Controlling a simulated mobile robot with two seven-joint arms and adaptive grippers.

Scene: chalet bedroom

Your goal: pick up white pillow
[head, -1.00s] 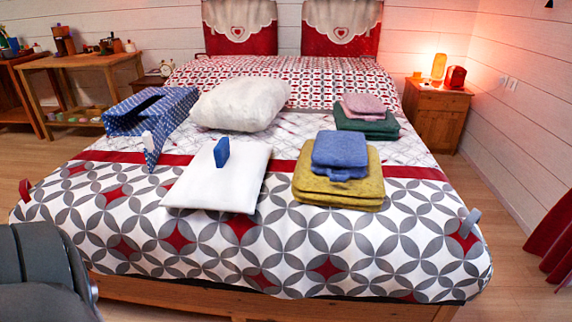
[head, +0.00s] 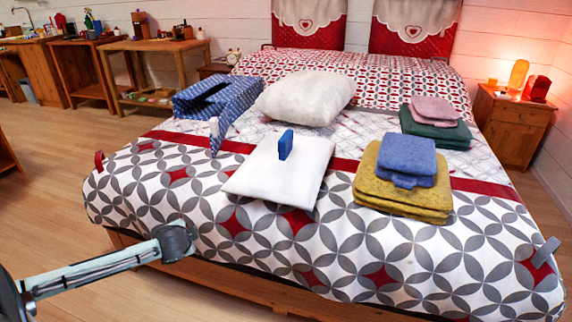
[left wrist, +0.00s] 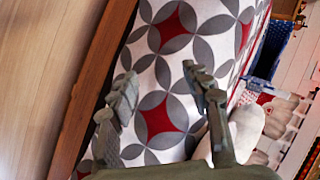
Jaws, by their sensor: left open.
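The plump white pillow (head: 305,97) lies in the middle of the bed, behind a flat white folded item (head: 255,178) that has a small blue object (head: 286,145) standing on it. My left gripper (head: 178,242) is at the bed's near left edge in the head view, well short of the pillow. In the left wrist view its fingers (left wrist: 158,82) are open and empty over the patterned bedspread. A white shape (left wrist: 246,125) shows beyond the right finger there; I cannot tell which white thing it is. My right gripper is not in view.
A blue patterned fabric item (head: 205,98) lies left of the pillow. Yellow folded cloths (head: 400,195) with blue ones (head: 408,153) on top lie at right, green and pink ones (head: 436,130) behind. The bed's near left part is clear. A nightstand (head: 510,125) stands right.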

